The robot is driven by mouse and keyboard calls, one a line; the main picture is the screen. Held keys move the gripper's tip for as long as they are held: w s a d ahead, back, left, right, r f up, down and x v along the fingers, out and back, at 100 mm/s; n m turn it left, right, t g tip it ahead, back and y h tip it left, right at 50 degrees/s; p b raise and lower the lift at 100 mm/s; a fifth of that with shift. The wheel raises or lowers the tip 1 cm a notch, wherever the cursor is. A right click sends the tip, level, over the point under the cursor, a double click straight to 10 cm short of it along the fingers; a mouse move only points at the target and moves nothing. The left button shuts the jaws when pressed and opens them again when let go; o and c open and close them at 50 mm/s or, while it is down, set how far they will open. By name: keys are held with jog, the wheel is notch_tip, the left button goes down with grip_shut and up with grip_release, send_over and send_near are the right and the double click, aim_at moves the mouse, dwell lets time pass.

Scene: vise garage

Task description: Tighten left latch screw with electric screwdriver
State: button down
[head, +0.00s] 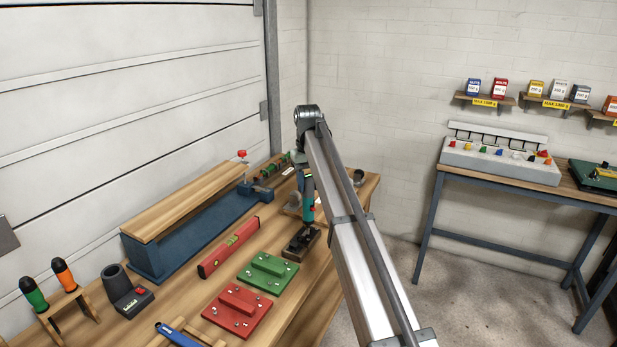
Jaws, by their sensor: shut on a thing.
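In the head view my gripper (308,192) hangs pointing down over the right part of the workbench, below the raised elbow of my arm. It is shut on a teal and dark tool (309,212), which looks like the electric screwdriver. The tool's lower end is close above a small dark fixture on a brown base (301,240). I cannot tell whether the tip touches it. The latch and its left screw are too small to make out. The fingers are small and partly hidden by my arm.
A green plate (267,272) and a red plate (237,311) with screws lie in front. A red level (229,248) and a long blue vise (165,259) with a wooden top stand left. A charger-like dark dock (125,290) and upright screwdrivers (64,275) are front left.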

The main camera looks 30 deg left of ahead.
jog(key=shift+f, duration=0.3)
jog(key=shift+f, duration=1)
dwell(2.0)
jog(key=shift+r, duration=0.1)
jog(key=shift+r, duration=3.45)
